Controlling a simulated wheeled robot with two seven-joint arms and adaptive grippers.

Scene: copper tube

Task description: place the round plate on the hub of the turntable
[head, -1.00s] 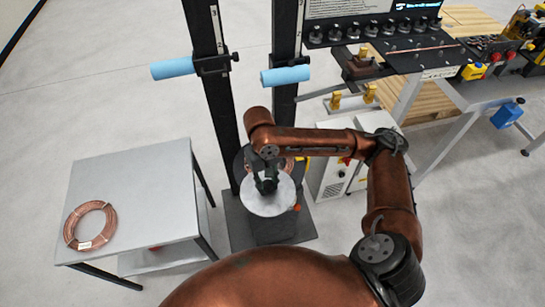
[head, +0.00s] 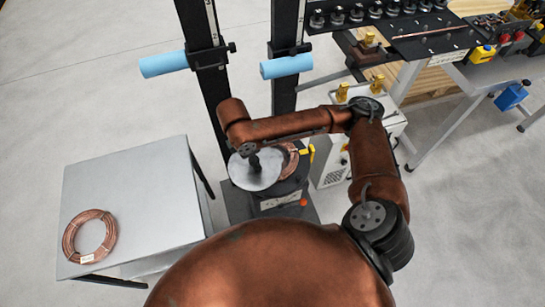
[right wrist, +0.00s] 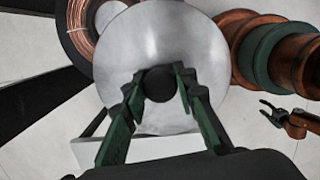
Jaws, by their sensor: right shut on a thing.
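The round plate (head: 247,183) is a pale grey metal disc with a dark central knob (right wrist: 159,84). My right gripper (right wrist: 160,86) is shut on this knob and holds the plate over the left side of the turntable. The turntable (right wrist: 62,24) is dark and carries a copper coil (head: 290,160). In the right wrist view, a grey hub (right wrist: 109,13) inside the coil is partly covered by the plate. The plate is off to one side of the hub. My left gripper (right wrist: 265,109) shows open and empty at the right of the wrist view; the head view does not show it.
Two dark posts with blue rollers (head: 164,64) (head: 286,67) stand behind the turntable. A grey table (head: 135,190) with another copper coil (head: 90,236) is at the left. A white cabinet (head: 333,172) is close on the right, with a tool bench beyond.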

